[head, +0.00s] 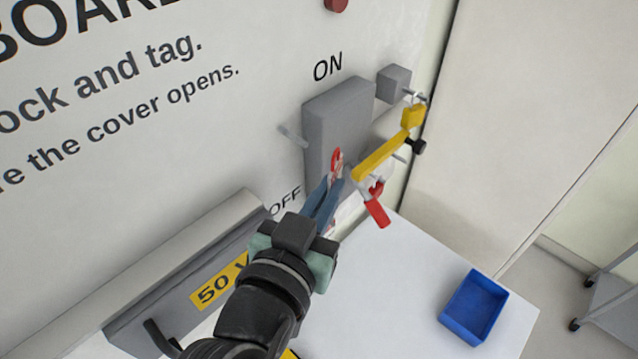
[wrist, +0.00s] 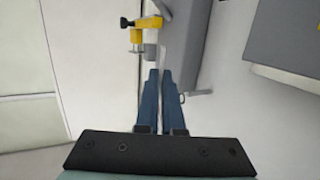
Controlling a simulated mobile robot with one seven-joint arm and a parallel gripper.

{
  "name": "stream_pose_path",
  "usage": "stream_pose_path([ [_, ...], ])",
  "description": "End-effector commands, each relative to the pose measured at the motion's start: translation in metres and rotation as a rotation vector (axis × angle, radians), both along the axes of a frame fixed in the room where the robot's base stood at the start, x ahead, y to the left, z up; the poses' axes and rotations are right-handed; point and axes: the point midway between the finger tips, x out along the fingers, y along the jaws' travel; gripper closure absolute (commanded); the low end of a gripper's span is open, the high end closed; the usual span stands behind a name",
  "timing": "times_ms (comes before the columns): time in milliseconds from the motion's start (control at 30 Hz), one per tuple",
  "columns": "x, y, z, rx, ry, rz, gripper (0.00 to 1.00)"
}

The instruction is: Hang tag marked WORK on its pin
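My gripper (head: 333,182) has its two blue fingers close together in front of the grey switch box, between ON and OFF. Its fingertips pinch a thin tag, whose red end (head: 337,159) shows above them. In the wrist view a thin pale strip, seemingly the tag edge-on (wrist: 164,55), stands between the fingertips. Most of the tag is hidden by the fingers, and no lettering on it can be read. I cannot tell which pin is the tag's own.
The grey switch box (head: 322,116) has a lever at its left. A yellow bar (head: 382,157) with a yellow block (head: 413,115) and black knob sits close right of my fingertips. A red-handled part (head: 376,208) hangs below it. A blue tray (head: 473,306) stands on the white table.

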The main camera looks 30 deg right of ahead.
Motion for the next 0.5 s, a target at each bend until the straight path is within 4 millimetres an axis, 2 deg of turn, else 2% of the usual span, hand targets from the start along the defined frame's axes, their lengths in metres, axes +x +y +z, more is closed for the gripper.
stream_pose_path([
  [500,-0.02,-0.007,0.0,-0.001,-0.001,0.0,1.0],
])
